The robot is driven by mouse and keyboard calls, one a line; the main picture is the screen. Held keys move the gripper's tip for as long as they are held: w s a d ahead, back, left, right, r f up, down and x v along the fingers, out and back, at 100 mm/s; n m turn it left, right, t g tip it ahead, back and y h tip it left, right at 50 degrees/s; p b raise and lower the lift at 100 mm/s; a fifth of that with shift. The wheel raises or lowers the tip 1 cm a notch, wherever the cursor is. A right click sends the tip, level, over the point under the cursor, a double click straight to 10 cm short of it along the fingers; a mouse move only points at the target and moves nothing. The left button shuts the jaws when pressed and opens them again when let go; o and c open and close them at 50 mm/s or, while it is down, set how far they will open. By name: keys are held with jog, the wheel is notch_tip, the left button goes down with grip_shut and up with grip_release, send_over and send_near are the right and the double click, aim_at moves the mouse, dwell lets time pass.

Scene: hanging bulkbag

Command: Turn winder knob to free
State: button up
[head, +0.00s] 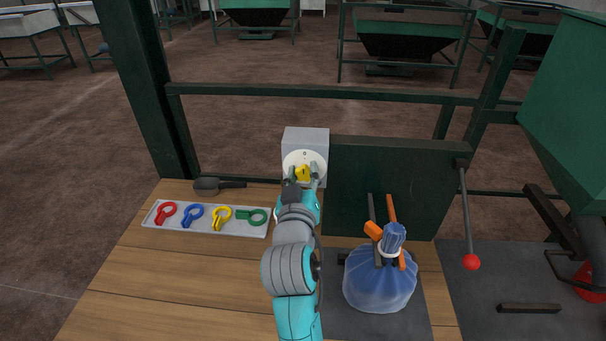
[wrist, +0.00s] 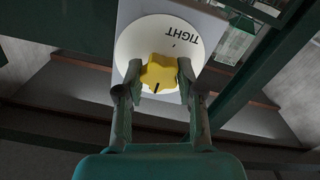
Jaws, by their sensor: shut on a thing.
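The yellow winder knob (head: 302,173) sits on a white round dial on the front of a grey box (head: 306,139). In the wrist view the knob (wrist: 158,72) is lobed, with a dark pointer line toward the bottom of the picture. The dial (wrist: 138,42) carries the word TIGHT at upper right, seen upside down, and a small tick near the top. No other word shows on it. My gripper (wrist: 152,84) is shut on the knob, one finger on each side. In the head view my gripper (head: 303,180) partly covers the dial's lower part.
A tray (head: 148,216) with red, blue, yellow and green clips lies on the wooden bench (head: 165,280), left of my arm. A dark scoop (head: 218,185) lies behind it. A tied blue bag (head: 380,285) and a red-ended lever (head: 470,261) are at right.

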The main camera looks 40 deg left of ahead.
jog(key=o, duration=1.2)
jog(key=shift+c, duration=0.2)
jog(key=v, duration=1.2)
jog(key=s+d+f+h, duration=0.1)
jog(key=d+f, duration=0.5)
jog(key=d, duration=0.2)
jog(key=s+d+f+m+h, duration=0.1)
jog(key=s+d+f, duration=0.1)
jog(key=d+f, duration=0.5)
jog(key=s+d+f+m+h, duration=0.1)
jog(key=d+f, duration=0.6)
jog(key=d, duration=0.3)
jog(key=shift+s+d, duration=0.25)
jog(key=shift+s, duration=0.15)
jog(key=s+d+f+m+h, duration=0.3)
jog(key=s+d, duration=0.7)
jog(key=d, duration=0.1)
jog(key=s+d+r+m+h, duration=0.1)
jog(key=s+d+m, duration=0.1)
jog(key=s, duration=0.5)
jog(key=s+d+r+m+h, duration=0.1)
jog(key=s+d+m+h, duration=0.1)
jog(key=s+d, duration=0.3)
jog(key=shift+s+d+m+h, duration=0.25)
jog(key=shift+s+m, duration=0.25)
jog(key=shift+s, duration=0.65)
